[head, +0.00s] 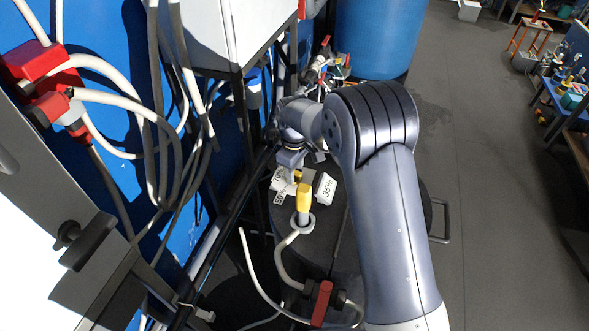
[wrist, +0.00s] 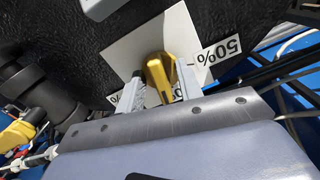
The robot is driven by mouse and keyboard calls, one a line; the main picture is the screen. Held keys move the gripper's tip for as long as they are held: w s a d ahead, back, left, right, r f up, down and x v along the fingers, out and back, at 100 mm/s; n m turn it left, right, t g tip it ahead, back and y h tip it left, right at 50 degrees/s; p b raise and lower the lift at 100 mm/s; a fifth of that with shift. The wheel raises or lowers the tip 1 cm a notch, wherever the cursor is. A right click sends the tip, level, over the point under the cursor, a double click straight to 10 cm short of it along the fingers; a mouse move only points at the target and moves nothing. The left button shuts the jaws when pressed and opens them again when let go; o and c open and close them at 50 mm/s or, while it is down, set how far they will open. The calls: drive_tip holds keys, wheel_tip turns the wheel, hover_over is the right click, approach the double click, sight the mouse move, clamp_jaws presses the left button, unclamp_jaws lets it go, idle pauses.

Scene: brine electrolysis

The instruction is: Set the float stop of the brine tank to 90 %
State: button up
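A yellow piece, which looks like the float stop (wrist: 160,72), stands in front of a white plate (wrist: 130,45) in the wrist view. A 50% label (wrist: 218,50) is beside it; another label is mostly hidden behind a finger. My gripper (wrist: 160,90) has one finger on each side of the yellow piece. Whether the fingers press on it cannot be told. In the head view my gripper (head: 292,166) is low over the dark tank lid (head: 330,245), by the 50% label (head: 279,198) and a 35% label (head: 327,187). A 90% mark cannot be made out.
A yellow fitting (head: 304,197) with a white ring and hose stands close in front of my gripper. A red-handled valve (head: 321,303) is nearer the camera. Hoses and a blue wall panel (head: 195,230) crowd the left. Grey floor (head: 490,200) is clear at right.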

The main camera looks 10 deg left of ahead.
drive_tip(key=shift+f, duration=0.15)
clamp_jaws()
idle(0.4)
drive_tip(key=m+b, duration=0.2)
drive_tip(key=m, duration=0.3)
drive_tip(key=shift+s+a+m+b, duration=0.1)
drive_tip(key=shift+m+b, duration=0.2)
drive_tip(key=m+b, duration=0.1)
drive_tip(key=m, duration=0.4)
drive_tip(key=shift+a+m, duration=0.1)
drive_tip(key=shift+m, duration=0.3)
idle(0.4)
